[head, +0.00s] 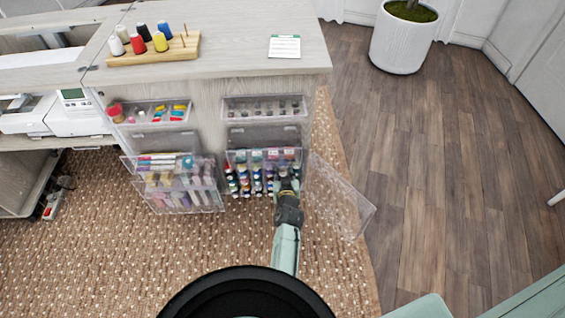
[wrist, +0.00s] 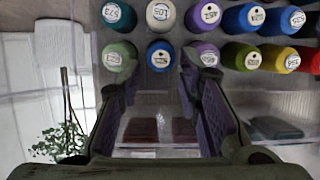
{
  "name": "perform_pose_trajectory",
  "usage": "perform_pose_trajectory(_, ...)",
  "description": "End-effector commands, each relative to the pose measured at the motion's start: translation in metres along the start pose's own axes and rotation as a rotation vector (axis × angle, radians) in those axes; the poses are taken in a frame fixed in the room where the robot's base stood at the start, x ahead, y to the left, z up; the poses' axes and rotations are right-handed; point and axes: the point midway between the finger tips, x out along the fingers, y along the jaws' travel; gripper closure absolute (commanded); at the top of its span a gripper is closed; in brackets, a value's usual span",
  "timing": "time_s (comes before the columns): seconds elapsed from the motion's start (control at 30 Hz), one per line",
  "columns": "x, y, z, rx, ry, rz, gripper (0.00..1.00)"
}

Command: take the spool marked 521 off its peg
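Rows of thread spools (head: 258,180) sit on pegs in the open lower clear bin on the cabinet's right side. My gripper (head: 288,186) is at the right part of this bin. In the wrist view my gripper (wrist: 160,78) is open, its fingers either side of a blue spool (wrist: 160,56) with a round white label. A green spool (wrist: 118,57) is by the left fingertip and a purple spool (wrist: 203,56) by the right one.
A clear door (head: 340,197) stands swung open right of the bin. On the cabinet top are a wooden spool rack (head: 155,50) and a card (head: 284,46). The floor to the right is free.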

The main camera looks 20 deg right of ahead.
Motion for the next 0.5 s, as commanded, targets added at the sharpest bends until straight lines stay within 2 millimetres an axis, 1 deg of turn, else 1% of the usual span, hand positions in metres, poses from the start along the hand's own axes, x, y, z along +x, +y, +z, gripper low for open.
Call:
perform_pose_trajectory(0.03, 0.009, 0.000, 0.001, 0.001, 0.000, 0.000, 0.68)
perform_pose_trajectory(0.2, 0.031, -0.001, 0.004, 0.002, 0.002, 0.000, 0.68)
perform_pose_trajectory(0.3, 0.036, -0.001, 0.004, 0.000, 0.002, 0.000, 0.68)
perform_pose_trajectory(0.5, 0.037, -0.001, 0.004, 0.000, 0.001, 0.000, 0.68)
